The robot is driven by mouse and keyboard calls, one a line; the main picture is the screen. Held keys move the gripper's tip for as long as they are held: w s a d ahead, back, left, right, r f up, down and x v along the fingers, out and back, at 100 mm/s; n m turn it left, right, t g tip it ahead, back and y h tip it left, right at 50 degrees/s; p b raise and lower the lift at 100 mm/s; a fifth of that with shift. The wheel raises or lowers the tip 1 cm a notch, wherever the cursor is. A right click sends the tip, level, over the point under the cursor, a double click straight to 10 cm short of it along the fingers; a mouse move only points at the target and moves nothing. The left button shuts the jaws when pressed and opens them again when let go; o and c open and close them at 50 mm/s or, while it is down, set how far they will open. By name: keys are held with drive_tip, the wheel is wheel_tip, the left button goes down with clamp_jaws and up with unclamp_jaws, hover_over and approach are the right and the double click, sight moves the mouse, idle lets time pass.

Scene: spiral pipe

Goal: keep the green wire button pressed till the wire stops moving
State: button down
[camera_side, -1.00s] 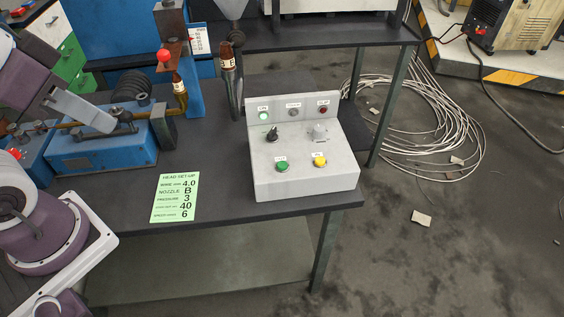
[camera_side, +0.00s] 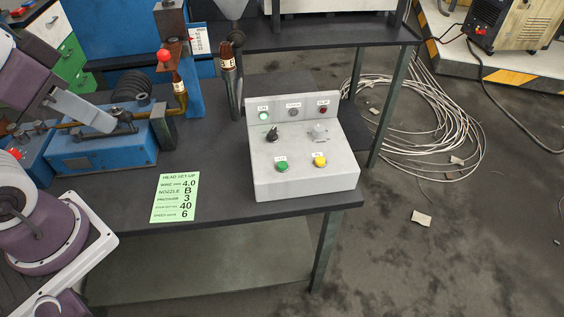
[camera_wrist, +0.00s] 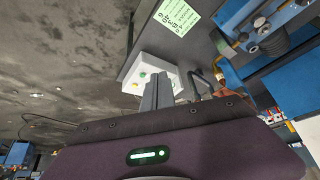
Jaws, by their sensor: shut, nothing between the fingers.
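The green button (camera_side: 283,167) is on the front left of a grey control box (camera_side: 300,185), with a yellow button (camera_side: 320,161) to its right. The green button also shows in the wrist view (camera_wrist: 142,74). My gripper (camera_wrist: 158,78) is shut and empty, its grey fingers together in front of part of the box. The gap between the fingertips and the box is hard to judge. No moving wire can be made out.
A black knob (camera_side: 272,133), a grey knob (camera_side: 319,131) and indicator lamps, one lit green (camera_side: 264,115), are on the box. A blue machine (camera_side: 100,150) and a green set-up card (camera_side: 175,197) are to its left on the dark bench. A wire coil (camera_side: 440,125) lies on the floor.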

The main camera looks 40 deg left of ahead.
idle(0.6)
drive_tip(key=m+t+h, duration=0.1)
drive_tip(key=m+t, duration=0.2)
drive_tip(key=m, duration=0.8)
hover_over(279, 167)
wheel_tip(279, 167, down, 14)
drive_tip(key=shift+f, duration=0.15)
drive_tip(key=shift+f, duration=4.3)
drive_tip(key=shift+f, duration=0.15)
drive_tip(key=shift+f, duration=0.25)
drive_tip(key=shift+f, duration=0.4)
